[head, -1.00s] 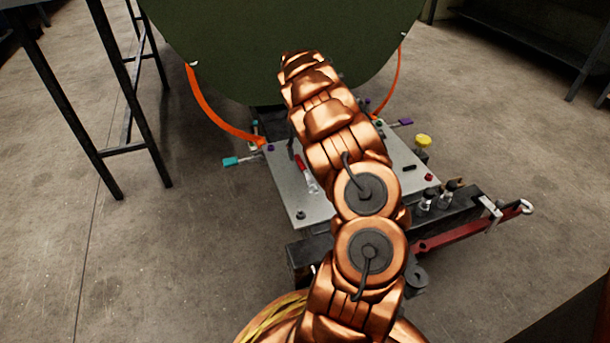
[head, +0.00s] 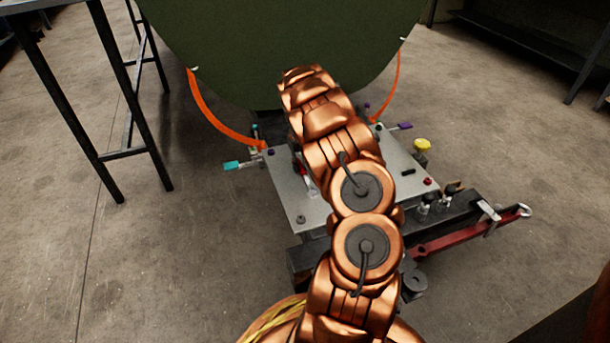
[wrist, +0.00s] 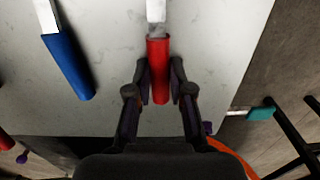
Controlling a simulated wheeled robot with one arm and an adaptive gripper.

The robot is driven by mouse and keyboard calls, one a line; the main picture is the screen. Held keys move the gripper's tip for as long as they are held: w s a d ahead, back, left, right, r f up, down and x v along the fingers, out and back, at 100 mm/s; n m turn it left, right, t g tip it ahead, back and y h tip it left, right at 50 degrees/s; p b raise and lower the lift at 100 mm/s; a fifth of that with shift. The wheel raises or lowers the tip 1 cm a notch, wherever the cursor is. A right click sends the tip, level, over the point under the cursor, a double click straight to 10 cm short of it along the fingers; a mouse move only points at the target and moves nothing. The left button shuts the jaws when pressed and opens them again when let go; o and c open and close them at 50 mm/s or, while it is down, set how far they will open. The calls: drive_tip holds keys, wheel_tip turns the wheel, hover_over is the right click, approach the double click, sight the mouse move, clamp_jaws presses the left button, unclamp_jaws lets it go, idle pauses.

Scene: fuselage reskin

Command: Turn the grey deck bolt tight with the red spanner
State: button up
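The red spanner lies on the pale deck plate (head: 318,216). In the wrist view its red handle (wrist: 158,75) points toward me, with the silver shank running out of the top of the picture. My gripper (wrist: 160,75) has one finger on each side of the handle, close to it, with narrow gaps showing; it looks open. In the head view my arm hides most of the spanner and my gripper. A small grey bolt (head: 301,219) stands at the plate's front left corner; it is out of the wrist view.
A blue-handled tool (wrist: 70,65) lies left of the red spanner. A teal-handled clamp (head: 232,166) sticks out at the plate's left edge. A red bar (head: 465,235) and a yellow knob (head: 421,145) are to the right. The green panel (head: 280,50) stands behind.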

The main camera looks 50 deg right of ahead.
clamp_jaws()
drive_tip(key=shift+r+p, duration=1.45)
drive_tip(key=shift+r, duration=1.6)
